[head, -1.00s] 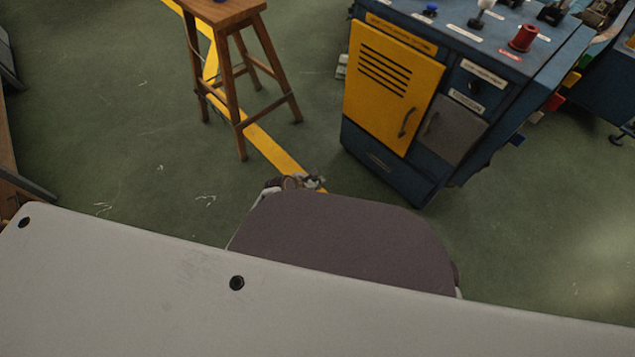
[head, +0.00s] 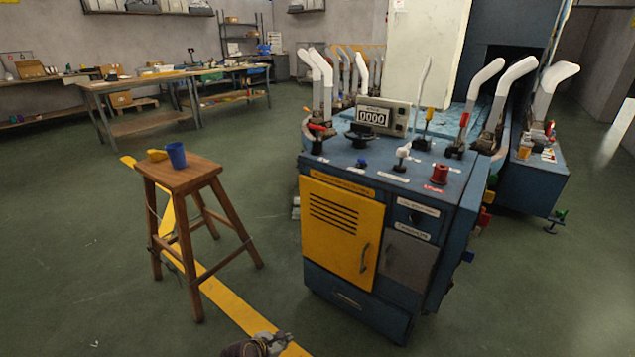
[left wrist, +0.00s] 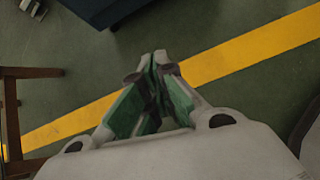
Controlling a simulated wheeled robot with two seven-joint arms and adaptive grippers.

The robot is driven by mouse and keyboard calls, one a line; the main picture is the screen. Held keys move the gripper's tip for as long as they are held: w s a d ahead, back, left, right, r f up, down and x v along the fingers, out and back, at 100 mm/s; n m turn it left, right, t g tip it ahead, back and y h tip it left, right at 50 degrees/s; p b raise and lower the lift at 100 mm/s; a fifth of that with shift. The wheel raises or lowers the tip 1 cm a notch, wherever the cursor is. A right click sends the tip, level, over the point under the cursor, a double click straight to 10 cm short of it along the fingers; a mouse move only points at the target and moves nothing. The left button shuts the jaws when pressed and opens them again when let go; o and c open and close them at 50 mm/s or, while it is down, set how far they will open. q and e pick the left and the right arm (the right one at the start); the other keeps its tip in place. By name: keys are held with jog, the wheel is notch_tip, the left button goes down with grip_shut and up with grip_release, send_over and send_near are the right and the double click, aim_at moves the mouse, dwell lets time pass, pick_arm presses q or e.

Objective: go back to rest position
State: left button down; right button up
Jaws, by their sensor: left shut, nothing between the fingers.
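My left gripper (head: 280,341) shows at the bottom edge of the head view, low over the floor and in front of the blue machine. In the left wrist view its green-padded fingers (left wrist: 154,62) come together at the tips, shut and empty, above the green floor and a yellow line. My right gripper is in neither view. The blue machine (head: 322,277) has a yellow door, a counter reading 0000, knobs and levers on top, and upright white sock boards around it.
Workbenches (head: 150,81) stand at the back left. Open floor (head: 65,230) lies at the left.

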pick_arm(q)
jog(key=s+a+r+m+g+y, duration=0.1)
jog(key=s+a+r+m, duration=0.2)
jog(key=s+r+m, duration=0.4)
jog(key=s+a+r+m+g+y, duration=0.1)
jog(key=s+a+r+m, duration=0.3)
jog(key=m, duration=0.8)
jog(key=s+a+r+m+g+y+p, duration=0.1)
jog(key=s+a+r+m+y, duration=0.2)
jog(key=s+r+m, duration=0.6)
jog(key=shift+s+a+r+m, duration=0.3)
jog(key=shift+s+r+m, duration=0.1)
jog(key=shift+s, duration=0.65)
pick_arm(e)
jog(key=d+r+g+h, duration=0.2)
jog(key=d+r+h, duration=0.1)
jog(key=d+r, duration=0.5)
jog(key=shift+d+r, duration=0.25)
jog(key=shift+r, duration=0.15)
pick_arm(q)
jog(key=shift+w+f+g+p, duration=0.2)
jog(key=shift+f+g+p, duration=0.1)
jog(key=shift+p, duration=0.35)
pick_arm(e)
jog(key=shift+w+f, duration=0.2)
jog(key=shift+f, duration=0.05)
